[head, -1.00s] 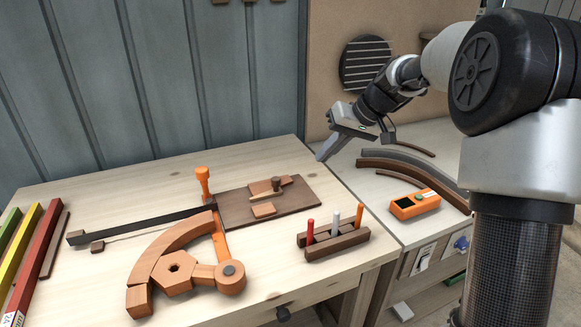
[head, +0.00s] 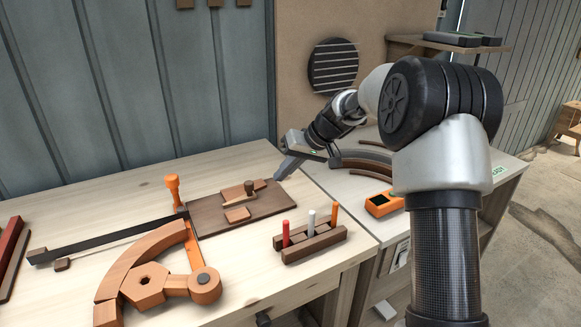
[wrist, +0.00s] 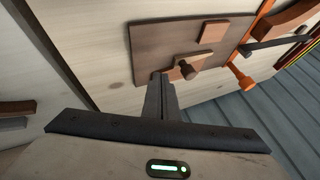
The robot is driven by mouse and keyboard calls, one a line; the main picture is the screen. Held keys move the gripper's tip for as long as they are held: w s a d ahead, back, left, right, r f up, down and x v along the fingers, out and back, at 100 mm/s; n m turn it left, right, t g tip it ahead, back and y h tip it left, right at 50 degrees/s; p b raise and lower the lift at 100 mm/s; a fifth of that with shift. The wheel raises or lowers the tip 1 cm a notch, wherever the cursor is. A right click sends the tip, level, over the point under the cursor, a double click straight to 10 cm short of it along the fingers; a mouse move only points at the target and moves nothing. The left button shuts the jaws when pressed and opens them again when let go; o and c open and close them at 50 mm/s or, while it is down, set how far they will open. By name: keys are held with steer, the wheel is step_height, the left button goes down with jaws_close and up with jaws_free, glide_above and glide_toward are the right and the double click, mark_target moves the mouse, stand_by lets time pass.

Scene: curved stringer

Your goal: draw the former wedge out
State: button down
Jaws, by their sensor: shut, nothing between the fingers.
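A dark brown board (head: 270,206) lies on the light wooden bench, with small reddish wood pieces on it. A piece (head: 233,193) lies at its back beside a dark upright peg (head: 249,188), and a small block (head: 237,214) lies in front. I cannot tell for certain which piece is the former wedge. My gripper (head: 278,179) is shut and empty, just off the board's back right edge. In the wrist view the board (wrist: 147,50) shows ahead of my fingertips (wrist: 160,76), and the peg (wrist: 189,70) appears close to their right. Contact is not visible.
An orange clamp (head: 174,192), a curved wooden piece (head: 130,262) and a long dark bar (head: 105,240) lie left of the board. A rack (head: 310,243) with coloured sticks stands in front. An orange device (head: 383,204) sits on the right-hand surface.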

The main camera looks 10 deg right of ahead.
steer(key=x, duration=0.3)
steer(key=shift+a, duration=0.4)
steer(key=shift+s+a+r+b, duration=0.1)
steer(key=shift+s+a+b, duration=0.1)
steer(key=shift+a, duration=0.55)
steer(key=shift+s+a+b, duration=0.1)
steer(key=shift+a+b, duration=0.1)
steer(key=shift+a, duration=0.5)
steer(key=s+a, duration=0.1)
steer(key=a, duration=0.1)
steer(key=s+a+b, duration=0.1)
steer(key=a, duration=0.1)
steer(key=s+a, duration=0.2)
steer(key=shift+b, duration=0.35)
